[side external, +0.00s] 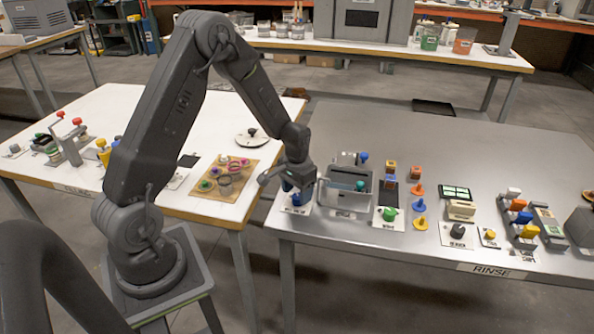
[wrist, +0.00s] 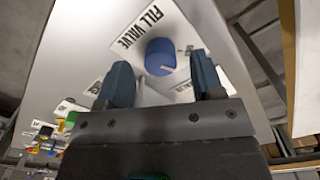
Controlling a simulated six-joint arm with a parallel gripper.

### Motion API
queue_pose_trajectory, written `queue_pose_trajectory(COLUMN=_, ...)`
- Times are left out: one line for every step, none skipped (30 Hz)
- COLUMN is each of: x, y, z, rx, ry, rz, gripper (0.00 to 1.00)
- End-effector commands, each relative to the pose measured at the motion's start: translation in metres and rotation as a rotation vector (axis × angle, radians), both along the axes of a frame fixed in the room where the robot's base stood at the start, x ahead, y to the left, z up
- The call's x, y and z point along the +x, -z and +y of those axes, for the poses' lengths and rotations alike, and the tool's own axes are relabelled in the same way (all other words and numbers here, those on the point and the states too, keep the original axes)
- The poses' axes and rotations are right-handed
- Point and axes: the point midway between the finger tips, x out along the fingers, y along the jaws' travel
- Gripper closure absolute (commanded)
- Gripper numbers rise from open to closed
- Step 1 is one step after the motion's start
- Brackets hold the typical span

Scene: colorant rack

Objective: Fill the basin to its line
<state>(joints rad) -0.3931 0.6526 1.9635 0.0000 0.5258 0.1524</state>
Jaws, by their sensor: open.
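The grey basin (side external: 338,198) stands on the left part of the metal table, with a teal knob at its front and a blue knob above its back. The water level and the line cannot be made out. A blue knob (wrist: 160,57) sits on a white plate labelled FILL VALVE (wrist: 138,27) in the wrist view. In the side view this fill valve knob (side external: 296,199) is left of the basin, partly hidden by my gripper. My gripper (side external: 283,183) is open and points down over the knob. In the wrist view the knob shows between the two fingertips (wrist: 160,75); contact cannot be told.
Right of the basin are a green knob (side external: 389,213), small coloured blocks and pegs, a black knob (side external: 457,231) and a rack of coloured levers (side external: 520,218). A white table (side external: 120,110) with a wooden board (side external: 213,190) stands to the left, across a gap. The metal table's back is clear.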

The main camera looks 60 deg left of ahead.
Motion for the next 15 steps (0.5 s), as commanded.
queue_pose_trajectory(x=0.001, y=-0.011, z=0.0, rx=0.002, ry=0.0, rz=-0.006, gripper=0.39)
queue_pose_trajectory(x=0.001, y=-0.017, z=0.0, rx=0.002, ry=0.0, rz=-0.006, gripper=0.39)
queue_pose_trajectory(x=0.001, y=-0.026, z=0.0, rx=0.002, ry=0.0, rz=-0.006, gripper=0.39)
queue_pose_trajectory(x=0.001, y=-0.033, z=0.0, rx=0.003, ry=0.0, rz=-0.007, gripper=0.39)
queue_pose_trajectory(x=0.001, y=-0.04, z=0.0, rx=0.002, ry=0.0, rz=-0.006, gripper=0.39)
queue_pose_trajectory(x=0.001, y=-0.05, z=0.0, rx=0.003, ry=0.0, rz=-0.008, gripper=0.39)
queue_pose_trajectory(x=0.001, y=-0.057, z=0.0, rx=0.003, ry=0.0, rz=-0.007, gripper=0.39)
queue_pose_trajectory(x=0.001, y=-0.063, z=0.0, rx=0.003, ry=0.0, rz=-0.007, gripper=0.39)
queue_pose_trajectory(x=0.001, y=-0.072, z=0.0, rx=0.003, ry=0.0, rz=-0.007, gripper=0.39)
queue_pose_trajectory(x=0.001, y=-0.078, z=0.0, rx=0.002, ry=0.0, rz=-0.006, gripper=0.39)
queue_pose_trajectory(x=0.001, y=-0.084, z=0.0, rx=0.003, ry=0.0, rz=-0.007, gripper=0.39)
queue_pose_trajectory(x=0.001, y=-0.091, z=0.0, rx=0.002, ry=0.0, rz=-0.006, gripper=0.39)
queue_pose_trajectory(x=0.0, y=-0.096, z=0.0, rx=0.002, ry=0.0, rz=-0.005, gripper=0.39)
queue_pose_trajectory(x=0.0, y=-0.101, z=0.0, rx=0.002, ry=0.0, rz=-0.005, gripper=0.39)
queue_pose_trajectory(x=0.0, y=-0.106, z=0.0, rx=0.002, ry=0.0, rz=-0.004, gripper=0.39)
